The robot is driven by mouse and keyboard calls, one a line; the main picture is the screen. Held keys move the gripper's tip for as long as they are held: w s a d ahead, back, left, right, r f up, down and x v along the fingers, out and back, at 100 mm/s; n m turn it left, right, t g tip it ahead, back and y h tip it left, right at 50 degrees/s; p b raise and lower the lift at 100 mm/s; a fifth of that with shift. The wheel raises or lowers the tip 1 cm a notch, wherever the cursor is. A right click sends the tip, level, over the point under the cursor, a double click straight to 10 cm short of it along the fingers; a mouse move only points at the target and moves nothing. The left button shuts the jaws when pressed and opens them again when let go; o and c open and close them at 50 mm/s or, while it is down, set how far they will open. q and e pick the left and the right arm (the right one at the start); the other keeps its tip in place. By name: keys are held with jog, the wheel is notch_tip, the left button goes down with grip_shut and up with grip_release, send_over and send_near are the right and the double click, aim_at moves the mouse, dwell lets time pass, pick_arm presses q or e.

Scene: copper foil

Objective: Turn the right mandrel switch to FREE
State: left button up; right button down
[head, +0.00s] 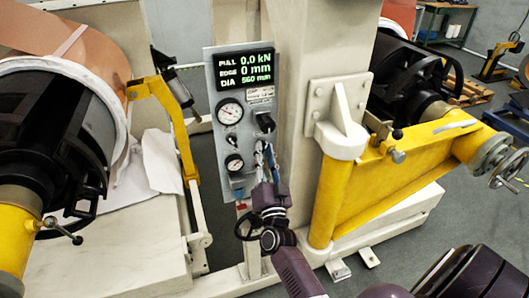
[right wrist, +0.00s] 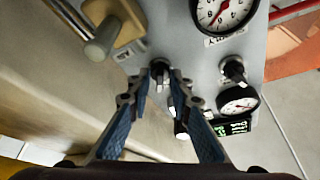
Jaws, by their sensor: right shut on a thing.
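The grey control panel (head: 207,110) stands upright at the centre of the head view. My right gripper (head: 263,150) reaches up from below to the panel's right side, and its fingers cover the switch there. In the right wrist view the fingertips close on both sides of a small dark switch knob (right wrist: 160,67), which I take as the right mandrel switch. Its label and pointer direction cannot be read. A second dark knob (right wrist: 235,70) sits between two gauges, apart from the gripper. My left gripper is not in view.
A larger black handle switch (head: 265,122) sits just above my right gripper. Gauges (head: 230,112) and a green-lettered display (head: 245,68) share the panel. A yellow arm (head: 390,175) stands to the right, black mandrels to both sides. Grey floor shows behind.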

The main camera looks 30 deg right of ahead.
jog(key=c, duration=2.1)
grip_release()
jog(key=v, duration=1.2)
jog(key=shift+f, duration=0.15)
